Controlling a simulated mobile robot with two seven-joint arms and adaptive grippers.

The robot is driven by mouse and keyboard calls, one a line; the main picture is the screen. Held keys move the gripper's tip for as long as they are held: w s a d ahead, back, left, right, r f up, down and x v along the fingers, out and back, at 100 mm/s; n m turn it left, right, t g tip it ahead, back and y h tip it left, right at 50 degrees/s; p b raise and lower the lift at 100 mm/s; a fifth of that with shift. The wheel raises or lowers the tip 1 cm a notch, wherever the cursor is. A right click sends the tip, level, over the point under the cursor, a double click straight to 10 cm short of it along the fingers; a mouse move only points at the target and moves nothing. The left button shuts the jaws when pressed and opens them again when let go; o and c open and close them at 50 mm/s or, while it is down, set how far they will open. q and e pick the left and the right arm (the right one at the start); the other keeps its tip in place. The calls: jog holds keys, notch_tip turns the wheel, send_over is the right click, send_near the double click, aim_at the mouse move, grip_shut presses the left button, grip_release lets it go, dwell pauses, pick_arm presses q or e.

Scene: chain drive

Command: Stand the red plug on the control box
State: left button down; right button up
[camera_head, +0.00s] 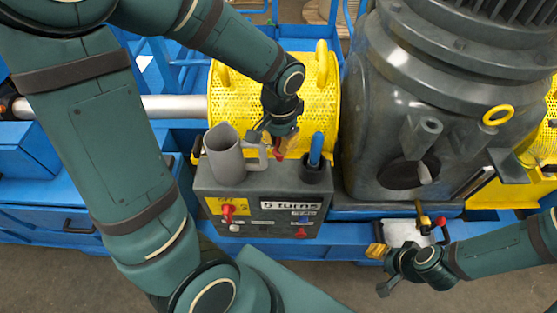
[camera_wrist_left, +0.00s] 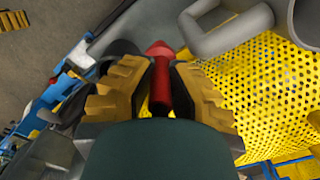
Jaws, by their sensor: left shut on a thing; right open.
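My left gripper (camera_head: 280,142) is shut on the red plug (camera_head: 278,153), just above the back of the dark grey control box (camera_head: 262,201). In the left wrist view, the red plug (camera_wrist_left: 160,88) sits between the two yellow finger pads of my left gripper (camera_wrist_left: 160,85), its wider red end pointing away. I cannot tell whether the plug touches the box top. The box front has a "5 turns" label and red knobs. My right gripper (camera_head: 402,236) is open at the lower right, away from the box.
A grey mug (camera_head: 224,158) stands on the box, its handle close to the plug. A black holder (camera_head: 316,168) with a blue handle stands to the right. A yellow perforated guard (camera_head: 228,93) is behind, and a big grey housing (camera_head: 375,140) is at right.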

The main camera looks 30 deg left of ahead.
aim_at(280, 159)
pick_arm(q)
jog(key=shift+f+b, duration=0.7)
jog(key=shift+f, duration=2.65)
jog(key=c, duration=1)
grip_release()
jog(key=shift+f, duration=0.1)
jog(key=shift+c, duration=0.2)
jog(key=shift+r, duration=0.45)
notch_tip(280, 159, up, 11)
jog(key=p, duration=0.3)
jog(key=shift+r, duration=0.2)
jog(key=shift+s+f, duration=0.1)
